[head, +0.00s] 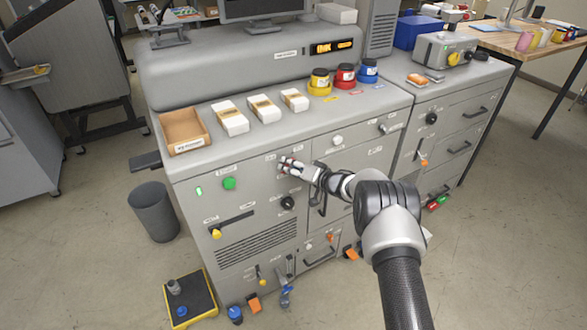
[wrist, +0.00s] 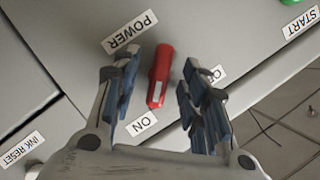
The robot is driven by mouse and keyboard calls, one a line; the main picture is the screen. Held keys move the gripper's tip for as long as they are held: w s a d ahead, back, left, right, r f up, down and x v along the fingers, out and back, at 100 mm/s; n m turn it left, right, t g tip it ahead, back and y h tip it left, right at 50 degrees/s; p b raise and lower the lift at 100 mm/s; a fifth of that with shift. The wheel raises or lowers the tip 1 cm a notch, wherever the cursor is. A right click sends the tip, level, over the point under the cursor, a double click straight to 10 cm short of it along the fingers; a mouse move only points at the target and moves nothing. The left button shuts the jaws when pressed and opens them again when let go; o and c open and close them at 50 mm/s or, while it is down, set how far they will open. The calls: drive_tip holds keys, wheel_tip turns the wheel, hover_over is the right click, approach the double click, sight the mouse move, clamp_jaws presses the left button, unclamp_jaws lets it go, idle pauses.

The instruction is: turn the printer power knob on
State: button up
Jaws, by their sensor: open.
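The red power knob (wrist: 161,72) is on the grey printer front (head: 190,210). In the wrist view, its white-marked end points down and slightly left, roughly toward the ON label (wrist: 142,123). The POWER label (wrist: 131,33) is at upper left. Another label (wrist: 214,75) at right is partly hidden by a finger. My gripper (wrist: 162,62) is open, with one finger on each side of the knob and visible gaps between. In the head view, my gripper (head: 284,162) is at the printer's upper front, where I cannot make out the knob clearly.
A green button (head: 229,183) is left of my gripper, and a black knob (head: 287,202) is below it. Ink jars (head: 319,82), white boxes (head: 230,118) and a brown tray (head: 184,130) stand on top. A bin (head: 153,211) is on the floor.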

drive_tip(key=v, duration=1.2)
